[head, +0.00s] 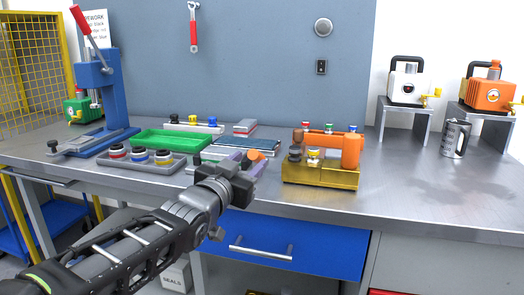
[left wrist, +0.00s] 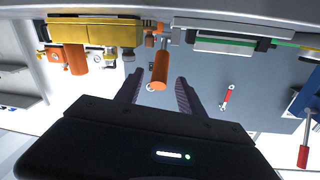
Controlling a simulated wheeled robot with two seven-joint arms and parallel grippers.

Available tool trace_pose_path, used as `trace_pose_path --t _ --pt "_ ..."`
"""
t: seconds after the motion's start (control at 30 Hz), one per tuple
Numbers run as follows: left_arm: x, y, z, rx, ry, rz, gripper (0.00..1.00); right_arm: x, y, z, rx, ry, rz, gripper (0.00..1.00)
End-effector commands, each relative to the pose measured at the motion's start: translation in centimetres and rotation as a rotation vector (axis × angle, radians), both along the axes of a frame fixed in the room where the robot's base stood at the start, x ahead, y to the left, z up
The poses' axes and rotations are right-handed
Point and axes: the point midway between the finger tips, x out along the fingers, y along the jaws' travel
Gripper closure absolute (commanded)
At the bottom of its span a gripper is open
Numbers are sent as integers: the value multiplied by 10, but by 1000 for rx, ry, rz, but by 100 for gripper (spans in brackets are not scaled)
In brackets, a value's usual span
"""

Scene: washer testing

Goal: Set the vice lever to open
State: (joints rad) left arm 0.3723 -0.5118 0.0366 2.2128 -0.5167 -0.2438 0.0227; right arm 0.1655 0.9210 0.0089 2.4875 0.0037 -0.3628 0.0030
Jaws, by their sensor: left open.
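The vice lever has an orange handle (head: 257,155), partly hidden by my left gripper in the head view. My left gripper (head: 246,161) is open at the front edge of the bench. In the left wrist view the lever handle shows between the two fingers of my left gripper (left wrist: 159,90), with a gap on each side. I cannot tell how deep it sits between them. My right gripper is not in view.
A yellow fixture (head: 320,176) with an orange cylinder stands just right of the gripper. A grey tray (head: 142,166) with black-topped parts, a green tray (head: 172,141) and a blue press (head: 95,90) are to the left.

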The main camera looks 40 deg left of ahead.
Motion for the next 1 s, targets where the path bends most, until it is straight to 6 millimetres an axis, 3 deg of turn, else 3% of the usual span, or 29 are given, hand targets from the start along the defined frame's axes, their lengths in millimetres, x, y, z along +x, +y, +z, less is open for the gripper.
trace_pose_path --t 0.23,0.7,1.0 --pt "10 3 -2 1 2 0 54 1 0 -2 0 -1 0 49" --pt "72 17 -1 -1 1 0 54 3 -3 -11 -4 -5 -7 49" --pt "76 18 0 0 0 0 54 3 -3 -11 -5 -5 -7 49"
